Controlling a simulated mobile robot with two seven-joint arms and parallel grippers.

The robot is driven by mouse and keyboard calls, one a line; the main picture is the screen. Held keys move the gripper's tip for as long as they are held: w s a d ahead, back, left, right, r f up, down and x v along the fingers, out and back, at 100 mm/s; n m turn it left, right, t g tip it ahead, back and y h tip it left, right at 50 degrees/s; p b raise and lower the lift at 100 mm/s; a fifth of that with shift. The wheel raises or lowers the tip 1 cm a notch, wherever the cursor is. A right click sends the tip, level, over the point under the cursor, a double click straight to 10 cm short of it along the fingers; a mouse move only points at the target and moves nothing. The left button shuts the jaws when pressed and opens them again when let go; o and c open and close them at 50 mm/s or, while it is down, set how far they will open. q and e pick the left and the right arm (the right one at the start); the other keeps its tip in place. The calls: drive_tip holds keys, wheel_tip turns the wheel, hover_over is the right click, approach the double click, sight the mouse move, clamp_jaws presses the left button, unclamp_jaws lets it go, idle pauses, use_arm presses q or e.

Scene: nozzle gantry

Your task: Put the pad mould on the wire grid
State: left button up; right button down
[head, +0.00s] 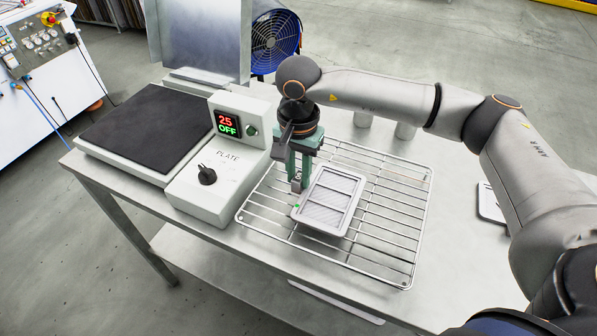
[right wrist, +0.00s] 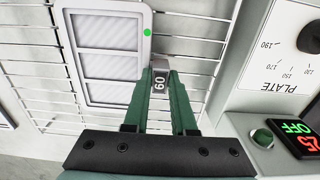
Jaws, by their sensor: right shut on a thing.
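The pad mould (head: 331,201) is a pale grey rectangular frame with ribbed panels and a green dot at one corner. It is over the wire grid (head: 385,247), inside its outline; I cannot tell whether it rests on the wires or hangs just above. My right gripper (head: 298,184) points down at the mould's left side. In the right wrist view the mould (right wrist: 108,55) lies beyond the green fingers (right wrist: 161,80), which are shut on its grey tab marked 60. My left gripper is not in view.
A flat pale item (head: 488,204) lies at the right. The grid's right part is bare. A blue fan (head: 275,40) stands behind.

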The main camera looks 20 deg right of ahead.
drive_tip(key=c, duration=0.7)
unclamp_jaws()
drive_tip(key=shift+c, duration=0.2)
wheel_tip(320, 180, up, 12)
drive_tip(key=shift+r, duration=0.1)
